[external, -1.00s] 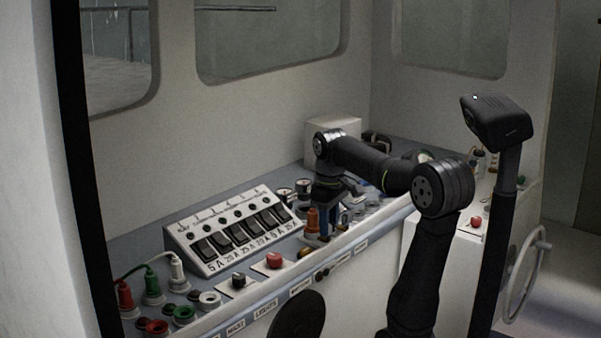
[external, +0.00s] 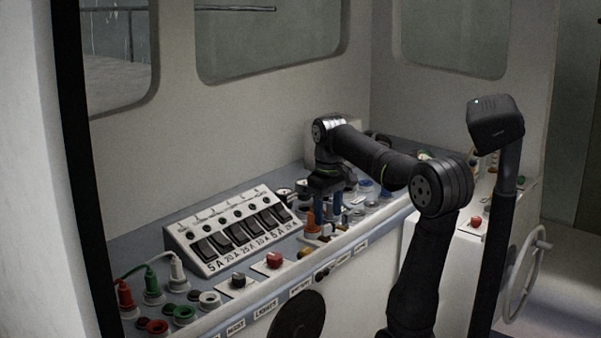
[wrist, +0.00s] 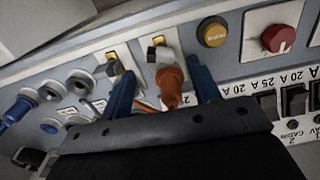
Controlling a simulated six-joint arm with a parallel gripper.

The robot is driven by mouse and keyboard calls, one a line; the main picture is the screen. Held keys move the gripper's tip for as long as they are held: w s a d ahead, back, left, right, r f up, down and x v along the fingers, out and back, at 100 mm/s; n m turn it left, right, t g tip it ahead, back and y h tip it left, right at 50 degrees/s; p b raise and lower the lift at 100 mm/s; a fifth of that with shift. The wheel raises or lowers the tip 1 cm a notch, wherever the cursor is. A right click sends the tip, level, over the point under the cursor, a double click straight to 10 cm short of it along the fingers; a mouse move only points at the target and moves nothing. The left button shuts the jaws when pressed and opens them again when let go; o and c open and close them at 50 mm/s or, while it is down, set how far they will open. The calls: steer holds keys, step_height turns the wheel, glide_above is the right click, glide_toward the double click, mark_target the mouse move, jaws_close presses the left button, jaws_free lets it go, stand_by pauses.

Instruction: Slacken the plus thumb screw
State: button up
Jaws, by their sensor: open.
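The orange-red boot or cap (wrist: 171,86), with a grey piece (wrist: 160,50) and a brass plate behind it, appears to be the plus terminal; its thumb screw cannot be told apart clearly. The orange part also shows in the external view (external: 312,229). My gripper (wrist: 160,70) is open, with its blue fingers on either side of the orange part and a visible gap at each side. In the external view my gripper (external: 325,220) points down over the console, and its fingers partly hide the terminal.
A similar terminal with a dark top (wrist: 108,69) stands just left of my left finger in the wrist view. A yellow button (wrist: 213,32) and red knob (wrist: 282,38) lie to the right. The switch panel (external: 235,235) stands close by; blue connectors (wrist: 20,108) lie left.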

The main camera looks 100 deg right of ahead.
mark_target(329, 225)
step_height(329, 225, up, 14)
steer(key=m, duration=0.4)
steer(key=f, duration=1.7)
steer(key=shift+s+a, duration=0.1)
steer(key=shift+a, duration=0.15)
steer(key=c, duration=1)
steer(key=shift+n, duration=2.3)
steer(key=o, duration=1)
steer(key=shift+r, duration=0.1)
